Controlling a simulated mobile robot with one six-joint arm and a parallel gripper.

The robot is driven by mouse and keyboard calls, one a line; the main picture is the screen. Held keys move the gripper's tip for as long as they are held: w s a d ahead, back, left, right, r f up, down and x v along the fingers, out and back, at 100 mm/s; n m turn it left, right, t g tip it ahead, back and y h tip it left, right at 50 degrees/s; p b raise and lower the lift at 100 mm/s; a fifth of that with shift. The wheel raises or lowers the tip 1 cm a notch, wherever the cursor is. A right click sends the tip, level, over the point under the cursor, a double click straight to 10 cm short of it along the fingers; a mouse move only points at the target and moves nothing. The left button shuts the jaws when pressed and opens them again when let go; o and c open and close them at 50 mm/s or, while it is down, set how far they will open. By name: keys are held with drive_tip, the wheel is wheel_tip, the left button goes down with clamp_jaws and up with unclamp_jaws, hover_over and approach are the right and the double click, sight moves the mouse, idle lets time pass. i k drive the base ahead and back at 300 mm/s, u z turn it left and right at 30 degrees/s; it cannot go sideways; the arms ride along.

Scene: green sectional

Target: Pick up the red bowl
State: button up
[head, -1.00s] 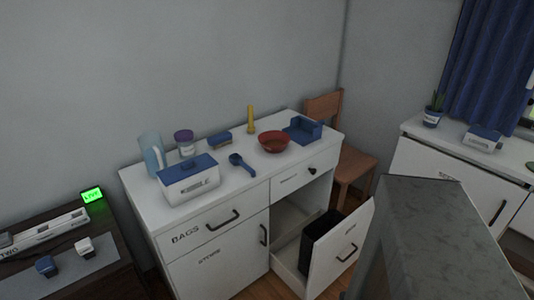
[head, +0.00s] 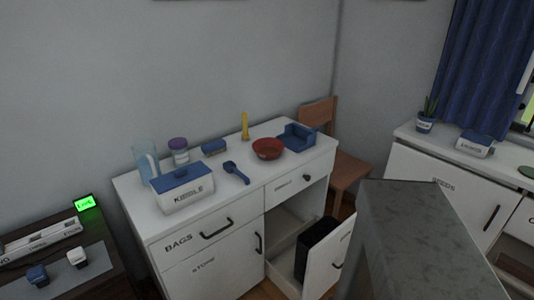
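The red bowl (head: 268,149) sits upright on the white cabinet top (head: 215,203), near the middle-right of the surface. A blue open tray (head: 298,138) is just to its right, and a yellow upright object (head: 245,126) stands behind it to the left. A blue ladle or spoon (head: 236,172) lies to its left. The bowl is in clear view and nothing touches it that I can make out. My gripper is not in view. A large grey part, which may be mine, fills the lower right.
A white box with a blue lid (head: 183,191), a clear pitcher (head: 146,160) and a purple-lidded jar (head: 179,151) stand on the cabinet's left. A lower drawer (head: 322,262) is pulled out in front. A wooden chair (head: 347,171) stands right of the cabinet.

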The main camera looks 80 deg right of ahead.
sight(266, 149)
drive_tip(key=u, duration=0.05)
drive_tip(key=k, duration=1.75)
drive_tip(key=z, duration=0.35)
drive_tip(key=i, duration=1)
